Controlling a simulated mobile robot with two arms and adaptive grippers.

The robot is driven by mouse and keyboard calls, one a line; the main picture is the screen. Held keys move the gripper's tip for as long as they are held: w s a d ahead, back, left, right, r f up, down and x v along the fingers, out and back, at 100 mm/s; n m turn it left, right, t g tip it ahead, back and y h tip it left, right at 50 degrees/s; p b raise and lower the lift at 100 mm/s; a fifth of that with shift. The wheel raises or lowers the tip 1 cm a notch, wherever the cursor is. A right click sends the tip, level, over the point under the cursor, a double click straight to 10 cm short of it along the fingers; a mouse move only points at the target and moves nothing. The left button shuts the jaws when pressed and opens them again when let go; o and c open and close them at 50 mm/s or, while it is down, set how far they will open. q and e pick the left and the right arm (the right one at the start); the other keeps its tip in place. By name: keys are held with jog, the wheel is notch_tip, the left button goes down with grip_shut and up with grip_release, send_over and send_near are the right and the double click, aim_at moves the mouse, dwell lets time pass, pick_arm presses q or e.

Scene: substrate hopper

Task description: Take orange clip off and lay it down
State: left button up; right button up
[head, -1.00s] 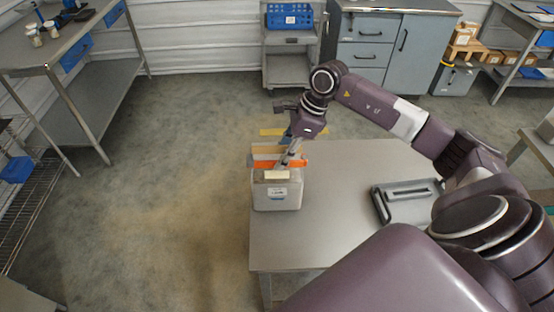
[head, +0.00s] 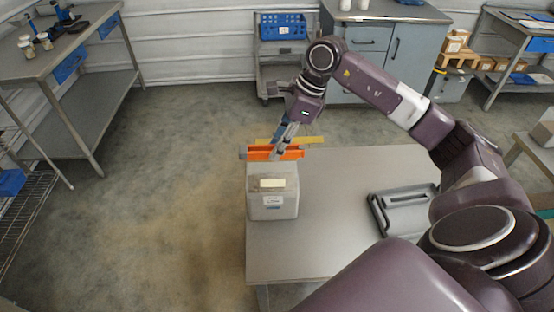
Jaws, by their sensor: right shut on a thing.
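The orange clip (head: 289,154) is a long bar held level at the top of a pale, translucent container (head: 272,198) with a white label. The container stands upright at the far left of the grey table. My right gripper (head: 277,151) reaches down from above and is shut on the clip. The clip appears just above the container's rim; whether it still touches anything below cannot be told. What lies behind the clip is mostly hidden. My left gripper is out of view.
A yellow strip (head: 303,140) shows behind the clip. A grey device with a handle-like bar (head: 402,208) sits at the table's right. The table top (head: 325,225) between it and the container is bare. A trolley with a blue crate (head: 283,26) stands beyond.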

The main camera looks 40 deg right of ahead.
notch_tip(320, 180, up, 21)
jog(key=p, duration=0.5)
jog(key=shift+f, duration=0.2)
dwell(0.5)
jog(key=shift+f, duration=0.1)
